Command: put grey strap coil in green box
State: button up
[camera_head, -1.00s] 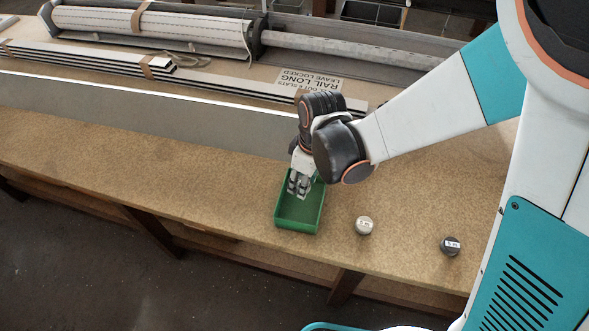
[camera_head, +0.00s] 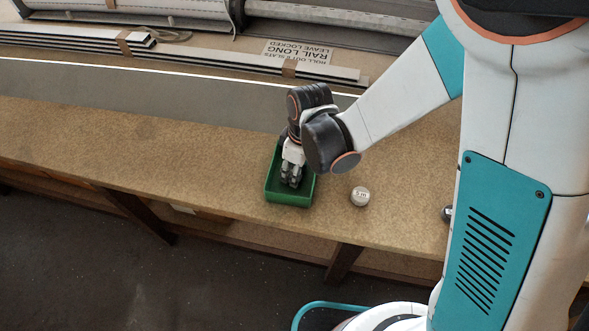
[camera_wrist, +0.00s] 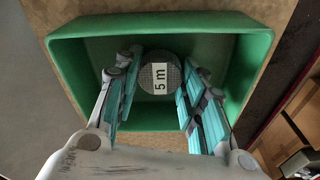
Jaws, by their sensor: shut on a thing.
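The green box (camera_head: 290,198) stands on the bench, and it also shows in the wrist view (camera_wrist: 255,62). My gripper (camera_head: 291,182) points down inside the box. In the wrist view its fingers (camera_wrist: 158,88) are closed on both sides of the grey strap coil (camera_wrist: 146,74), which bears a white "5 m" label. The coil is inside the box walls, close to the floor; I cannot tell whether it touches it. In the head view the coil is hidden by the gripper and box.
A pale round coil (camera_head: 360,196) sits on the bench right of the box. A darker one (camera_head: 447,213) is farther right, partly hidden by my body. Long slats (camera_head: 200,62) and a sign (camera_head: 298,51) lie behind. The bench left of the box is clear.

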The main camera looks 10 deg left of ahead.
jog(key=shift+f, duration=0.1)
jog(key=o, duration=0.6)
jog(key=shift+f, duration=0.1)
jog(key=o, duration=0.4)
jog(key=shift+o, duration=0.2)
notch_tip(320, 180, up, 12)
jog(key=d+p, duration=0.1)
jog(key=p, duration=0.2)
jog(key=shift+s+d+r, duration=0.2)
jog(key=shift+d+r, duration=0.05)
